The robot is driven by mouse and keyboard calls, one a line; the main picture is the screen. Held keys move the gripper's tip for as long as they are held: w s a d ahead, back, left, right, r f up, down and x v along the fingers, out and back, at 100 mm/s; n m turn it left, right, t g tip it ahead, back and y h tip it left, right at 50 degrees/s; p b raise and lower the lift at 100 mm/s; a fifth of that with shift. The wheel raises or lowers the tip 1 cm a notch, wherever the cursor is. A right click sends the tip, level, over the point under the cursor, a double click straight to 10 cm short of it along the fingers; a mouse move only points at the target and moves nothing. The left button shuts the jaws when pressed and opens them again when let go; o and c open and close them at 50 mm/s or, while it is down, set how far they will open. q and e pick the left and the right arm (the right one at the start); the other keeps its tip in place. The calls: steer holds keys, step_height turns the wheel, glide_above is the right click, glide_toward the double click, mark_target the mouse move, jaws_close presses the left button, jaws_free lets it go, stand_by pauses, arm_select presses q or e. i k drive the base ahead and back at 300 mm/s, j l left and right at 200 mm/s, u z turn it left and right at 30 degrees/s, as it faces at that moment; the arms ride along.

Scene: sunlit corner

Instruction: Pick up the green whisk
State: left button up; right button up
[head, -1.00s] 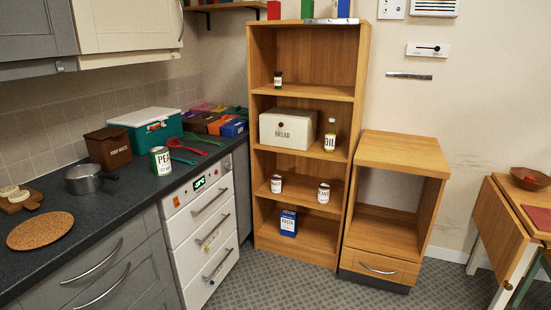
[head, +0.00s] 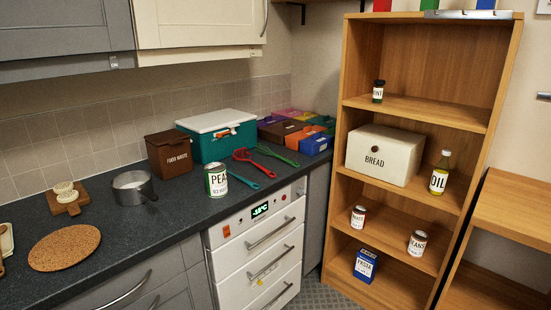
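A green utensil (head: 278,155), which I take to be the green whisk, lies on the dark countertop (head: 190,212) in front of the colored boxes. Its end shape is too small to make out clearly. A red utensil (head: 254,163) lies just left of it. A teal utensil (head: 244,180) lies nearer, beside the peas can (head: 216,180). Neither of my grippers is in view.
A teal cooler box (head: 215,136) and a brown food waste bin (head: 169,152) stand behind the utensils. A saucepan (head: 132,188) and a cork mat (head: 64,247) are left. A wooden shelf unit (head: 419,105) stands right. Overhead cabinets (head: 200,22) hang above the counter.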

mark_target(285, 160)
steer(key=i+l+u, duration=0.1)
steer(key=i+l, duration=0.25)
steer(key=i, duration=0.2)
steer(key=i+l+u, duration=0.1)
steer(key=i+l, duration=0.3)
steer(key=i, duration=0.1)
